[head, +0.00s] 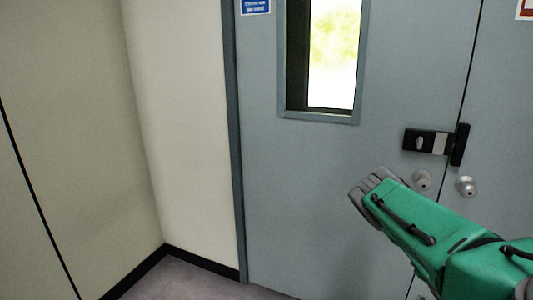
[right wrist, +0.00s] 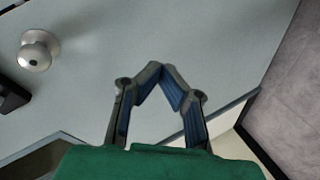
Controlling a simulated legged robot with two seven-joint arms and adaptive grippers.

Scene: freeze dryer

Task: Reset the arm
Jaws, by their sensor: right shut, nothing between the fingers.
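My right arm, green with a grey gripper (head: 372,187), reaches in from the lower right of the head view, in front of a grey door (head: 300,190). In the right wrist view the blue-lined fingers of my right gripper (right wrist: 162,72) meet at their tips. They are shut with nothing between them. The gap between fingers and door cannot be judged. My left gripper is not in view.
A black latch (head: 427,141) and two round knobs (head: 422,180) (head: 467,187) are on the door at right. One knob (right wrist: 38,50) also shows in the right wrist view. The door has a narrow window (head: 335,55). A pale wall (head: 185,130) stands left; bare floor (head: 190,280) lies below.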

